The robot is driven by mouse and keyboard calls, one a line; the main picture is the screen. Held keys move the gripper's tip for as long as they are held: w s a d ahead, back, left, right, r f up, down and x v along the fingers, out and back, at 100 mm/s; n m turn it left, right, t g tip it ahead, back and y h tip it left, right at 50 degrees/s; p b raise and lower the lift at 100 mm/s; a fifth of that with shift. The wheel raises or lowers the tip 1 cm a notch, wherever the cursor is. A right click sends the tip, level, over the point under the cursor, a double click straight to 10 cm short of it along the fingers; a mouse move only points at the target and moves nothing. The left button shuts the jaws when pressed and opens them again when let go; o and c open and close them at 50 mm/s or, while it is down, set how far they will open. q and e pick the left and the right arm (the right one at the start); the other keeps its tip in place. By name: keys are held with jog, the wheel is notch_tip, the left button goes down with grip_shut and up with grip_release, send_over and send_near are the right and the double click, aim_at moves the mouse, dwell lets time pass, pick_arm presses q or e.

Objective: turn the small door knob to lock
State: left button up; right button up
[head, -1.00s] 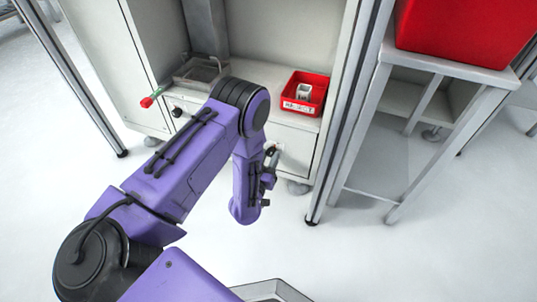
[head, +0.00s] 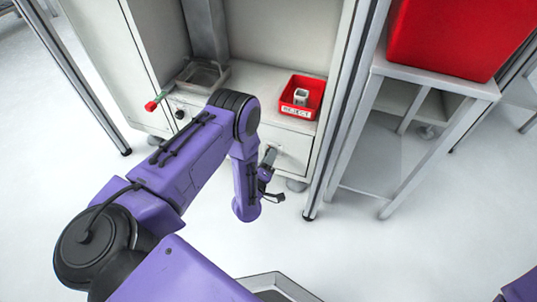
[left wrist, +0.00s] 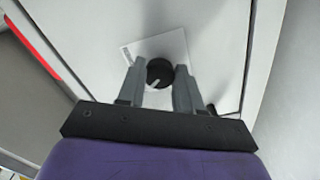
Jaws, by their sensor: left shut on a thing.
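A small round black knob (left wrist: 160,71) with a pale pointer mark sits on a white square plate (left wrist: 172,45) on the cabinet front in the left wrist view. The pointer mark slants toward the lower left. My left gripper (left wrist: 159,76) has its two grey fingers on either side of the knob and is shut on it. In the head view, my left gripper (head: 270,156) is at the lower right cabinet front, partly behind my purple wrist, and the knob is hidden there. My right gripper is not in view.
A red bin (head: 302,97) with a white item stands on the cabinet shelf above the gripper. A metal tray (head: 202,75), another black knob (head: 180,114) and a red-green handle (head: 155,102) are to the left. A metal post (head: 340,115) stands close on the right.

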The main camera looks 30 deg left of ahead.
pick_arm(q)
jog(key=shift+n+p, duration=0.35)
jog(key=shift+n, duration=0.85)
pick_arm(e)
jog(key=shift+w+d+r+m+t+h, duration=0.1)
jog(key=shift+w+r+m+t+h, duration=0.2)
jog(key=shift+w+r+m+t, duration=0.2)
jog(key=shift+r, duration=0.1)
pick_arm(q)
jog(key=o, duration=1)
jog(key=shift+o, duration=0.2)
jog(key=p+v, duration=0.3)
jog(key=v, duration=0.7)
jog(key=shift+s+p, duration=0.25)
jog(key=shift+p, duration=0.15)
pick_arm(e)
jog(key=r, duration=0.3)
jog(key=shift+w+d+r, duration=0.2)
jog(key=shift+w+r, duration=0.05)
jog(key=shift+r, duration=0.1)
pick_arm(q)
jog(key=shift+d, duration=0.1)
